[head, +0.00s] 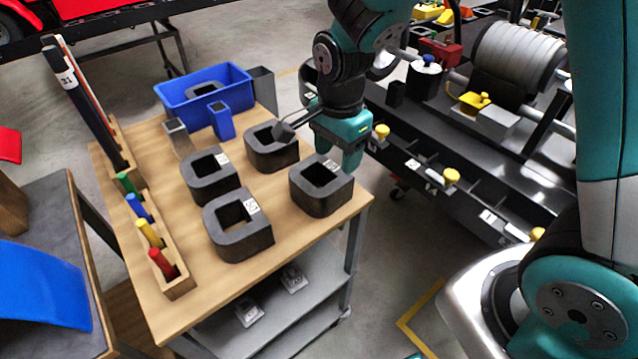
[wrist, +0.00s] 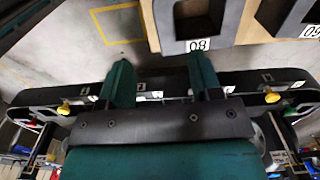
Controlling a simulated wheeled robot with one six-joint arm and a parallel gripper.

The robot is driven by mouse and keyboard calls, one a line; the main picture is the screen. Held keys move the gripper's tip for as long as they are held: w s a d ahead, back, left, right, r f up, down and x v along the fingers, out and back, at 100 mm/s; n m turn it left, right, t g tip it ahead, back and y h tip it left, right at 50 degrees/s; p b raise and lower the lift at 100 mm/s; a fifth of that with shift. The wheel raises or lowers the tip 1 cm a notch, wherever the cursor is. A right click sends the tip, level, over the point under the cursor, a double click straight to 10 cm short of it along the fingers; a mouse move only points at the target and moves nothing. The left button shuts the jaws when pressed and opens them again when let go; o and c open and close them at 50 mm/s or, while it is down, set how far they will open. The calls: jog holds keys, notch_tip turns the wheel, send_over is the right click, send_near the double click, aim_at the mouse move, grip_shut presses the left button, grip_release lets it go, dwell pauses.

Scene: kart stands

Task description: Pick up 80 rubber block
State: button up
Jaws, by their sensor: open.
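The 80 rubber block (head: 322,204) is a dark square ring with a white label, at the right front edge of the wooden table top. It also shows at the top of the wrist view (wrist: 163,28), with its 80 label upside down and facing the fingers. My gripper (head: 350,158) is beside the table's right edge, behind and right of this block in the head view. In the wrist view, its two teal fingers (wrist: 160,70) are apart with nothing between them. They are short of the block, and one points towards its label side.
A blue bin (head: 178,98) and a rack of coloured handles (head: 180,287) share the table. A black rack with yellow knobs (head: 452,207) stands right.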

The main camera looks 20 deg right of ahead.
aim_at(334, 185)
notch_tip(334, 185, down, 5)
jog(key=shift+f, duration=0.1)
jog(key=shift+w+f+p, duration=0.2)
jog(key=shift+f+p, duration=0.15)
jog(key=shift+f, duration=0.95)
jog(key=shift+w+f+p, duration=0.2)
jog(key=shift+f+p, duration=0.1)
jog(key=shift+f, duration=1)
grip_shut()
